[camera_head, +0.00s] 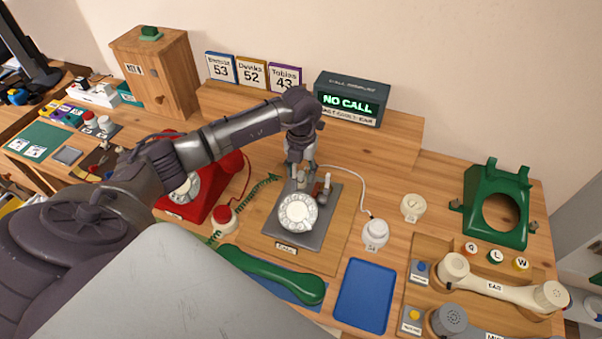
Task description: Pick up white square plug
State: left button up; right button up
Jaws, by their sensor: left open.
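My left gripper (311,187) is open over the dark grey plate (281,233), just behind the white rotary dial (296,212). Its fingers point down, and nothing is clearly held between them. I cannot make out a white square plug with certainty. A pale, rounded white piece (375,232) stands on the desk to the right of the plate, and a thin white cord (358,190) runs down close to it. A cream piece (412,207) sits farther right. A white block (94,94) with small parts lies at the far left, too small to read. My right gripper is not in view.
A red phone (212,198) stands left of the plate, partly behind my left arm. A green handset (273,275) and blue tray (364,295) lie in front. A green phone body (496,205) and cream handset (503,288) are at right. The call display (350,100) stands behind.

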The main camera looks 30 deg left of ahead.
pick_arm(q)
grip_shut()
dwell(0.3)
